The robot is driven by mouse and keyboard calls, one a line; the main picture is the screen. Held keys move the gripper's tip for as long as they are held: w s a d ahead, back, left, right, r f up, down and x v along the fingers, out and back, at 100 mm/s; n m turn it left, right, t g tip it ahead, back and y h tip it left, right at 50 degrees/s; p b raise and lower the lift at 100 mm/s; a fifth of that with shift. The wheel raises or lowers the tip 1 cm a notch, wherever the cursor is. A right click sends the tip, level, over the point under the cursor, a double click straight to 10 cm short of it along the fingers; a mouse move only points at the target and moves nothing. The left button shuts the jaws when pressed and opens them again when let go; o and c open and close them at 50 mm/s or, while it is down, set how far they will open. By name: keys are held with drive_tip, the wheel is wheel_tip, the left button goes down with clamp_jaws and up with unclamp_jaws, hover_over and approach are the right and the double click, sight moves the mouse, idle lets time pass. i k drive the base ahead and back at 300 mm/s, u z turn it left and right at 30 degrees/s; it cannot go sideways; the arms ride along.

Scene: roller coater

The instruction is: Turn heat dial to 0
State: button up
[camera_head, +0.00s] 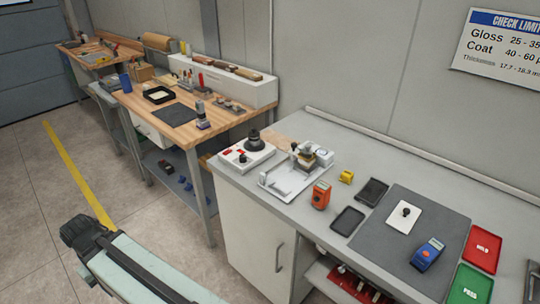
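No dial marked for heat can be made out in the head view. A white instrument box (246,154) with a red display and a black fitting on top stands at the left end of the grey counter. Small dark controls show on its front, too small to read. My pale green arm (140,272) enters at the lower left, over the floor and apart from the counter. Its dark joint (86,233) shows, but no gripper fingers are visible.
Wooden benches (222,122) stand behind left. The floor (35,215) at left is open.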

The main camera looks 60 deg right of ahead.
sight(242, 158)
drive_tip(key=z, duration=5.65)
drive_tip(key=k, duration=0.85)
drive_tip(key=u, duration=5.75)
